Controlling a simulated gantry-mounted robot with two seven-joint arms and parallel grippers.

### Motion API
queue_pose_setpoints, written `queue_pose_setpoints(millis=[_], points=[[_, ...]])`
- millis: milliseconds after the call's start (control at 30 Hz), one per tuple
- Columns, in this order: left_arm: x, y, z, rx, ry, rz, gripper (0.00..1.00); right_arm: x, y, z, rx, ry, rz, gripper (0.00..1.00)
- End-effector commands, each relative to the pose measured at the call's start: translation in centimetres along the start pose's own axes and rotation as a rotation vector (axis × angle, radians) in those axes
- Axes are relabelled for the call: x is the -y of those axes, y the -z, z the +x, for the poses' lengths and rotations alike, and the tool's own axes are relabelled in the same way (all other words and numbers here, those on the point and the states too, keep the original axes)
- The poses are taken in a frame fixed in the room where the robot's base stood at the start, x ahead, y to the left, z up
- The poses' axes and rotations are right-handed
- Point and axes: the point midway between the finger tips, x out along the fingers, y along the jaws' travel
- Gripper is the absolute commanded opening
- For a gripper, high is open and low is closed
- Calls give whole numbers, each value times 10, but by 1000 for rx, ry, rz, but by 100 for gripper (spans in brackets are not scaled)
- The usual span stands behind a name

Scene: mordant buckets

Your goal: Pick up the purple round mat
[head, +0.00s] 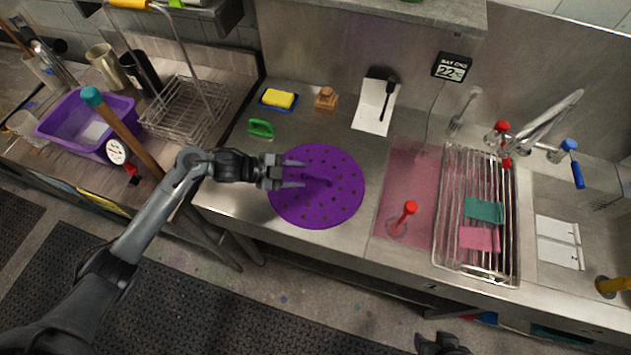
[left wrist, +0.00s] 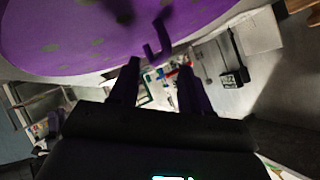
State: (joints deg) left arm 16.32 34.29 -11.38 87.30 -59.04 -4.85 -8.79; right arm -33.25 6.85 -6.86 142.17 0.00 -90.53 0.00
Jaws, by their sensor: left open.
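The purple round mat (head: 325,208) is a flat disc with rows of small holes, and in the head view it is at the middle of the steel counter. A small purple handle (head: 320,180) stands up near its centre. My left gripper (head: 303,174) is open and empty over the mat's left half, fingers pointing at the handle. In the left wrist view the mat (left wrist: 70,35) fills the upper left, and its hooked handle (left wrist: 158,42) is just beyond the fingertips (left wrist: 158,66). A dark part at the bottom edge looks like my right gripper (head: 442,344); its fingers are unclear.
A green-handled brush (head: 261,128), yellow sponge (head: 279,99) and wooden block (head: 326,99) lie behind the mat. A pink mat (head: 405,190) and wire rack (head: 475,255) are to the right. A purple tub (head: 75,125) and wire basket (head: 187,118) stand left.

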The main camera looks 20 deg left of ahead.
Motion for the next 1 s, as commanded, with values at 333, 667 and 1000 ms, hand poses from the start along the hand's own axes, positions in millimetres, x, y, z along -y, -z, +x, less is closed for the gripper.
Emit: queue_pose_setpoints(millis=[333,667,1000], points=[[0,4,41,-1,0,-1,47,2,0,0,0,5,5,43],[-1,4,45,-1,-1,0,46,0,0,0,2,1,0,43],[-1,4,45,0,-1,-1,0,-1,-1,0,3,-5,-7,43]])
